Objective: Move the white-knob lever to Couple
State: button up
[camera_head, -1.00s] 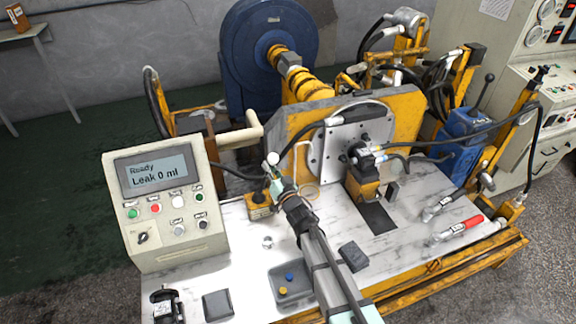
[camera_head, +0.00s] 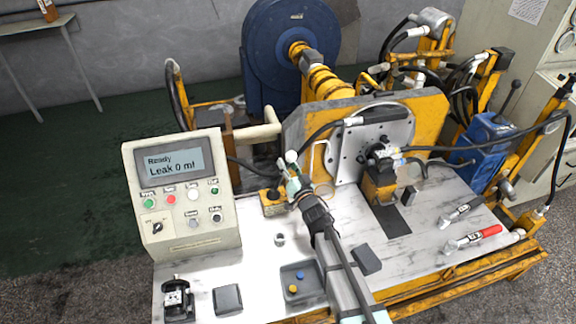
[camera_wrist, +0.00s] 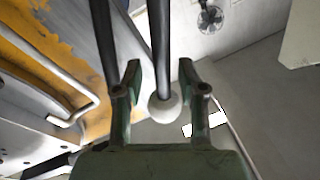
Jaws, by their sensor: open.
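The lever's white ball knob (camera_head: 291,156) shows in the head view just beyond my gripper, above the bench at the left side of the yellow mounting plate. In the wrist view the white knob (camera_wrist: 164,108) sits on a dark rod (camera_wrist: 160,45) between my two green fingers. My gripper (camera_wrist: 160,80) is open, with visible gaps on both sides of the knob. In the head view my gripper (camera_head: 295,181) is small and partly hides the lever. The lever's lower end and any Couple marking cannot be made out.
A control box (camera_head: 185,235) reading "Ready, Leak 0 ml" stands left of my arm. A grey tray (camera_head: 310,294) with a blue and a yellow piece lies near the front. A red-handled lever (camera_head: 478,237) is at the right. The yellow plate (camera_head: 425,110) stands close beside my gripper.

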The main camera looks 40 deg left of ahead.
jog(key=v, duration=1.2)
jog(key=shift+r, duration=0.2)
